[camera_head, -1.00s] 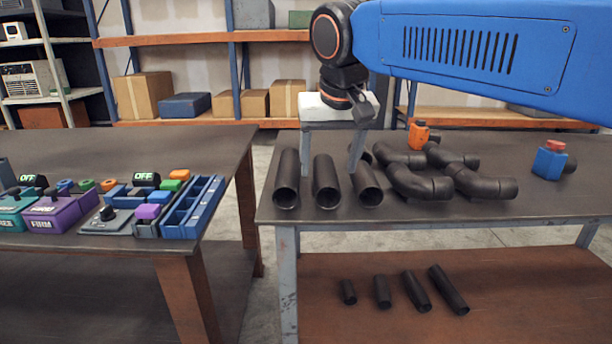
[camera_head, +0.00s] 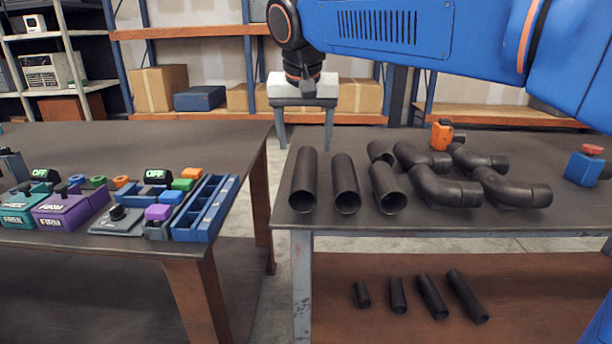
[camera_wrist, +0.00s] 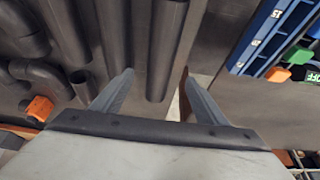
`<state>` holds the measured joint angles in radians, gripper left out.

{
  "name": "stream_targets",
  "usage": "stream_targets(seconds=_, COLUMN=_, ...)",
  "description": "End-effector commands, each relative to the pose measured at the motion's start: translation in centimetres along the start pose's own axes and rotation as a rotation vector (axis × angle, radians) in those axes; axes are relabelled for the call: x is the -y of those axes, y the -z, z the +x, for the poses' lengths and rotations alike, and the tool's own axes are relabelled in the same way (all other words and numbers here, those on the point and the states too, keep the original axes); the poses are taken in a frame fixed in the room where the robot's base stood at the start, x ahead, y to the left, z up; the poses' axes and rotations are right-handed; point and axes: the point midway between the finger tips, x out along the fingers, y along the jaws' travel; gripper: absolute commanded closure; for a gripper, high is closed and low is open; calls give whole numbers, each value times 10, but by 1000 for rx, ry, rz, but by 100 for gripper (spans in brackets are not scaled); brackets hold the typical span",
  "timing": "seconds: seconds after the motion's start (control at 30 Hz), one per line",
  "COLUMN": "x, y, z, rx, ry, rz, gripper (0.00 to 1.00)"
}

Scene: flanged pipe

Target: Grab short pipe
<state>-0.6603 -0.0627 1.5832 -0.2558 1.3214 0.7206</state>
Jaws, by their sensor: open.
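My gripper (camera_head: 304,140) is open and empty, its two fingers pointing down above the far side of the right table. Three longer dark straight pipes lie on that table: a left one (camera_head: 304,180), a middle one (camera_head: 345,183) and a right one (camera_head: 386,188). A shorter dark pipe (camera_head: 379,152) is behind the right one, partly hidden. In the wrist view, the left pipe (camera_wrist: 165,45) lies beyond and roughly between the fingertips (camera_wrist: 158,82), apart from them. Smaller pipes lie on the lower shelf, the shortest (camera_head: 361,294) at the left.
Curved elbow pipes (camera_head: 440,188) and an orange part (camera_head: 441,135) are right of the straight pipes. A blue part with a red top (camera_head: 585,167) is at the far right. The left table holds a blue tray (camera_head: 205,208) and control boxes. A gap separates the tables.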

Motion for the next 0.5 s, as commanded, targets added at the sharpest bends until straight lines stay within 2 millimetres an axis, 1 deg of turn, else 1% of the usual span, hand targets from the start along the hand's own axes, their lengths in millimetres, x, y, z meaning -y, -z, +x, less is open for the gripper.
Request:
stream_targets(seconds=0.03, x=-1, y=0, z=10, rx=2, ry=-2, rz=0, gripper=33)
stream_targets(seconds=0.2, x=0, y=0, z=37, rx=1, ry=-1, rz=0, gripper=33)
stream_targets(seconds=0.33, x=0, y=0, z=50, rx=1, ry=0, rz=0, gripper=33)
stream_targets(seconds=0.5, x=0, y=0, z=56, rx=0, ry=0, rz=0, gripper=33)
